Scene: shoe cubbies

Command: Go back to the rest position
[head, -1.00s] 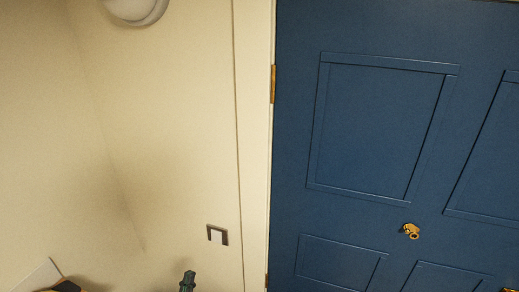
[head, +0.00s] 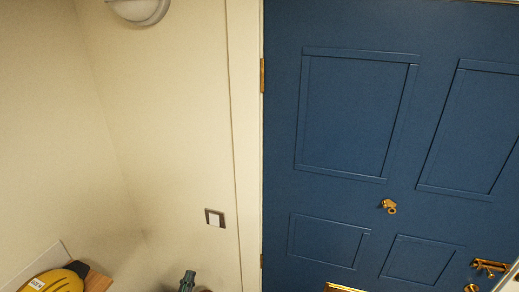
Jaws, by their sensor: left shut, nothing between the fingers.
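My left gripper (head: 187,279) shows only in part at the bottom edge of the head view, left of the middle. It is dark teal, its narrow tip points up, and its fingers are together with nothing between them. The pale wall is behind it and it touches nothing that I can see. The rest of the left arm is below the picture. My right gripper is not in view.
A blue panelled door (head: 350,120) with brass fittings fills the right side and looks shut. A light switch (head: 214,218) and a round lamp (head: 140,10) are on the pale wall. A yellow helmet (head: 55,281) sits at the bottom left beside a wooden edge (head: 98,281).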

